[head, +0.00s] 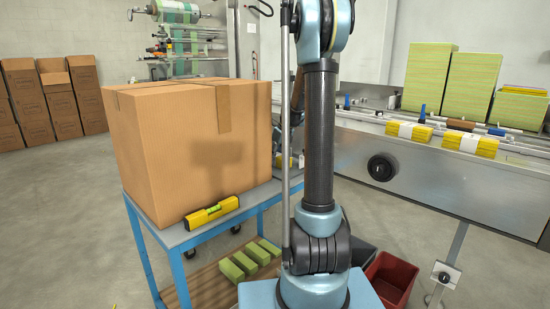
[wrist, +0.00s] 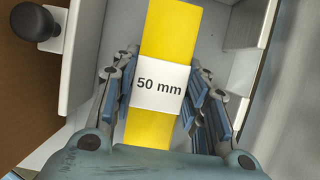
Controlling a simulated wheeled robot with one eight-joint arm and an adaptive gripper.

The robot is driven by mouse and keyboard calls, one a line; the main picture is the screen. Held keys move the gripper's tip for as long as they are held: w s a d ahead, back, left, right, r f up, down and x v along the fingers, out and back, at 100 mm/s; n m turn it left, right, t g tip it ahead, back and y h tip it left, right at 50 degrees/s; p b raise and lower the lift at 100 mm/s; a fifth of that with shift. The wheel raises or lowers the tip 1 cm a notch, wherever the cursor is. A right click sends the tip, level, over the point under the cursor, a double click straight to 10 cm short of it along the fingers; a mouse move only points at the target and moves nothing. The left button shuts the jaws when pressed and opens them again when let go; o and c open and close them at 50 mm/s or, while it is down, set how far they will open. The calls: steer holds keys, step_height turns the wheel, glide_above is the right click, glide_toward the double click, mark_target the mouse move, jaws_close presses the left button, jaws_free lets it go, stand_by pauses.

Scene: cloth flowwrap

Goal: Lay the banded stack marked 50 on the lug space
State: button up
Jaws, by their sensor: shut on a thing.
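The banded stack marked 50 (wrist: 170,30) is a long yellow pack with a white band reading "50 mm", seen in the wrist view. My gripper (wrist: 163,92) is shut on it, with blue-padded fingers on both long sides at the band. Behind my arm in the head view the gripper is mostly hidden. Two other yellow stacks with white bands, a left one (head: 408,131) and a right one (head: 470,144), lie on the steel conveyor (head: 385,152). Blue lugs (head: 422,113) stand along its track. Which gap is the lug space I cannot tell.
A large cardboard box (head: 165,150) and a yellow spirit level (head: 211,213) sit on a blue-framed table (head: 262,195). Tall green stacks (head: 470,85) stand behind the conveyor. A red bin (head: 390,280) is on the floor. Pale walls (wrist: 85,55) flank the held stack in the wrist view.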

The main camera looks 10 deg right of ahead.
steer(key=o, duration=0.9)
steer(key=shift+o, duration=0.2)
